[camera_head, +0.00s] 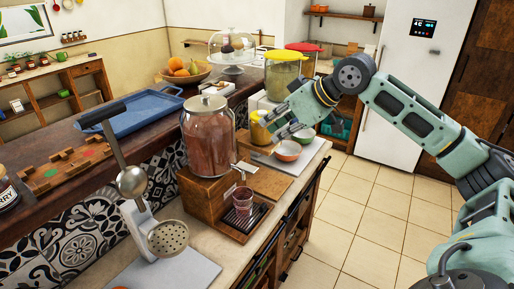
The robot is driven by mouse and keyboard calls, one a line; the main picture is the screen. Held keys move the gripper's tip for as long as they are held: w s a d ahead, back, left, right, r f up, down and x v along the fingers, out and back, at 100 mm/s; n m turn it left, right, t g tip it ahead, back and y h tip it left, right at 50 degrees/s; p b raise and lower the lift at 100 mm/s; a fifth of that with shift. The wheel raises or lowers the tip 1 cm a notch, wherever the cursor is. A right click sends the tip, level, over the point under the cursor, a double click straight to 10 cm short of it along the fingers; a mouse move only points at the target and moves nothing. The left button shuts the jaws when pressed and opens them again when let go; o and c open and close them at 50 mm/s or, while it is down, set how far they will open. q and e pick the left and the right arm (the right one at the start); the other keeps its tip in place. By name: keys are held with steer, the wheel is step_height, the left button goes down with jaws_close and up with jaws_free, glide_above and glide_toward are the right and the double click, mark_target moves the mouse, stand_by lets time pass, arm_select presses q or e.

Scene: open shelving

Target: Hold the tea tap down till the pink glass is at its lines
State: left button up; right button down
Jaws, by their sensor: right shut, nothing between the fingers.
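A large glass jar of reddish-brown tea (208,150) stands on a wooden box stand (203,199) on the counter. Its small tap (238,169) sticks out at the lower right. The pink glass (243,197) stands upright below the tap on a slatted drip tray (232,222). Its fill level and lines are too small to make out. My right gripper (273,128) is shut and empty, above and to the right of the tap, apart from it. My left gripper is out of view.
A yellow container (259,131) is close behind the gripper. The floor on the right is clear.

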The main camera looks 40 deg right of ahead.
steer(key=p, duration=0.4)
glide_above(252, 167)
steer(key=f, duration=0.6)
steer(key=shift+s+f, duration=0.15)
steer(key=shift+s, duration=0.05)
step_height(252, 167, down, 4)
steer(key=shift+w+r+p, duration=0.1)
steer(key=shift+r+p, duration=0.1)
steer(key=shift+p, duration=0.3)
steer(key=shift+f, duration=0.55)
